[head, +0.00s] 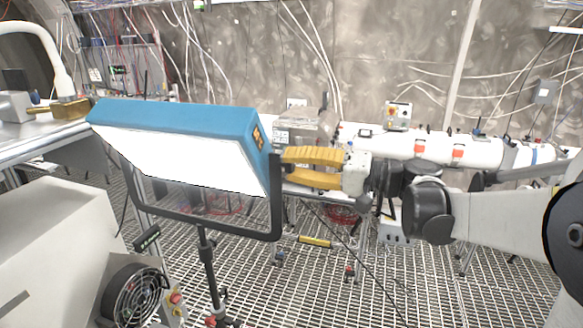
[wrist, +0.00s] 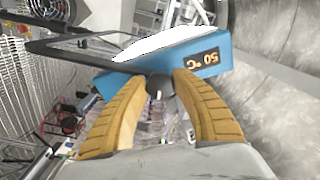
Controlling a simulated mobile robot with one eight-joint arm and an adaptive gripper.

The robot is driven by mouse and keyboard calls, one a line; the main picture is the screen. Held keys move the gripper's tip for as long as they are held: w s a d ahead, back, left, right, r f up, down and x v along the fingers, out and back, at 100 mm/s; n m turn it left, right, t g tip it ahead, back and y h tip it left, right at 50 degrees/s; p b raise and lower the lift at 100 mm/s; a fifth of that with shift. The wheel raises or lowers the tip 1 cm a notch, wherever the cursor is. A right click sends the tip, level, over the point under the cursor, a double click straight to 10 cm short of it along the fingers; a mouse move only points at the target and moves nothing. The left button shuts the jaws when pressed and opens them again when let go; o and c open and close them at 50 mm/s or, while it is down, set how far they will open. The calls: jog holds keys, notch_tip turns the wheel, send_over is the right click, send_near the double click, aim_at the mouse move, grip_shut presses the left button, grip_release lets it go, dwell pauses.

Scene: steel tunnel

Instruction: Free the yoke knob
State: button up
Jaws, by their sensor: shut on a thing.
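A blue lamp panel (head: 190,118) with a bright white face is held in a dark U-shaped yoke (head: 277,205) on a black stand (head: 207,265). In the wrist view the blue panel (wrist: 165,55) carries a display reading 50 °C. The dark round yoke knob (wrist: 160,86) sits between the fingertips, at the yoke's side arm. My gripper (head: 285,168) has yellow ribbed fingers and reaches in from the right. In the wrist view my gripper (wrist: 160,92) is shut on the knob.
A white cabinet with a black fan (head: 133,293) stands at the front left. A bench with a brass fitting (head: 65,108) is at the left. A long white pipe (head: 440,148) runs behind my arm. The grated floor (head: 330,290) right of the stand is mostly clear.

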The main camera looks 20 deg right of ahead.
jog(key=shift+n, duration=0.3)
dwell(0.4)
jog(key=o, duration=1.2)
jog(key=shift+d, duration=0.1)
jog(key=v, duration=1.1)
jog(key=shift+s+d, duration=0.25)
jog(key=shift+d, duration=0.05)
